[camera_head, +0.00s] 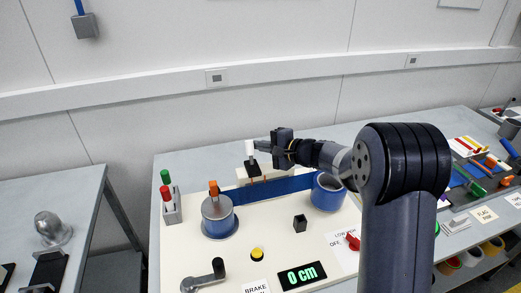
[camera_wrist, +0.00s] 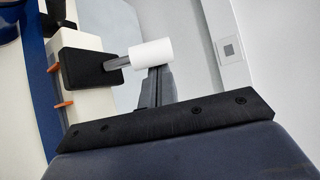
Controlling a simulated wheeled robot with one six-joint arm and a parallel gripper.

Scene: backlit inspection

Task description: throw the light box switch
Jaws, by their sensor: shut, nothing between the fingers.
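The switch has a white cylindrical handle (camera_head: 250,147) on a metal stem rising from a black base (camera_head: 252,169). The base sits on a cream box (camera_head: 241,177) behind the blue band. In the wrist view the white handle (camera_wrist: 151,53), stem (camera_wrist: 118,63) and black base (camera_wrist: 85,68) show at the upper middle, with the cream box (camera_wrist: 77,102) and its orange pins to the left. My gripper (camera_head: 260,145) is shut and empty, its fingertips right beside the handle on the right. In the wrist view the fingers (camera_wrist: 157,78) reach the handle's edge; whether they touch is unclear.
The blue band (camera_head: 275,187) runs between two spools, one at left (camera_head: 219,218) and one at right (camera_head: 328,192). A red and green post block (camera_head: 171,208), a crank (camera_head: 205,277), a yellow button (camera_head: 257,253) and a green "0 cm" display (camera_head: 302,275) stand nearby. A wall lies behind.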

